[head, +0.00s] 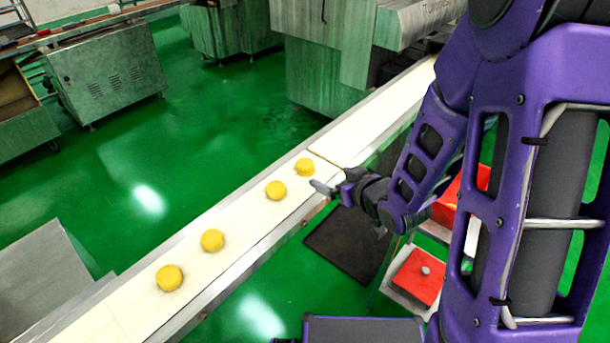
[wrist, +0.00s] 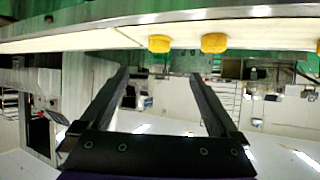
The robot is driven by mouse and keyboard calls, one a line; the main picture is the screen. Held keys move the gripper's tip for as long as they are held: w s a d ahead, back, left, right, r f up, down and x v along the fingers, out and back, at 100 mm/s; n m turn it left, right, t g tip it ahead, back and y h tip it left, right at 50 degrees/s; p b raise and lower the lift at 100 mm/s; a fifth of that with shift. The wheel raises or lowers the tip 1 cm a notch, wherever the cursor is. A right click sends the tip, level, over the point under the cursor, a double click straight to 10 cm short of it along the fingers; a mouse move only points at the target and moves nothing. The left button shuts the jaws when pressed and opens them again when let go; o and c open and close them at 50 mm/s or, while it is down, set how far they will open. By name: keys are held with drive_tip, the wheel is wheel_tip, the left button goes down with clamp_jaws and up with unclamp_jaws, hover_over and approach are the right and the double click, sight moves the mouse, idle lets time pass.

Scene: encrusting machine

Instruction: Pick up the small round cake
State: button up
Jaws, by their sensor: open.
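Several small round yellow cakes lie in a row on a cream conveyor belt (head: 243,216) in the head view. The farthest cake (head: 305,167) is closest to my gripper; a second cake (head: 276,190) lies just nearer, then a third cake (head: 212,240) and the nearest cake (head: 169,278). My gripper (head: 322,188) is beside the belt's right edge, near the two farthest cakes and apart from them. In the wrist view, which looks upside down, the jaws (wrist: 158,76) are open and empty. Two cakes (wrist: 159,43) (wrist: 214,42) show beyond the fingertips, and another is cut off at the right edge.
Red boxes (head: 418,275) sit on a stand at the right, under my arm. A dark mat (head: 350,242) lies on the green floor. Metal cabinets (head: 105,75) stand at the back left.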

sight(306, 165)
drive_tip(key=shift+w+f+b, duration=0.1)
drive_tip(key=shift+f+b, duration=0.2)
drive_tip(key=shift+b, duration=0.15)
drive_tip(key=x, duration=0.5)
drive_tip(key=b+x, duration=0.1)
drive_tip(key=x, duration=0.4)
drive_tip(key=b+x, duration=0.1)
drive_tip(key=x, duration=0.4)
drive_tip(key=shift+w+r, duration=0.1)
drive_tip(key=shift+r, duration=0.2)
drive_tip(key=c, duration=1.5)
drive_tip(key=shift+o, duration=0.2)
drive_tip(key=shift+r, duration=0.1)
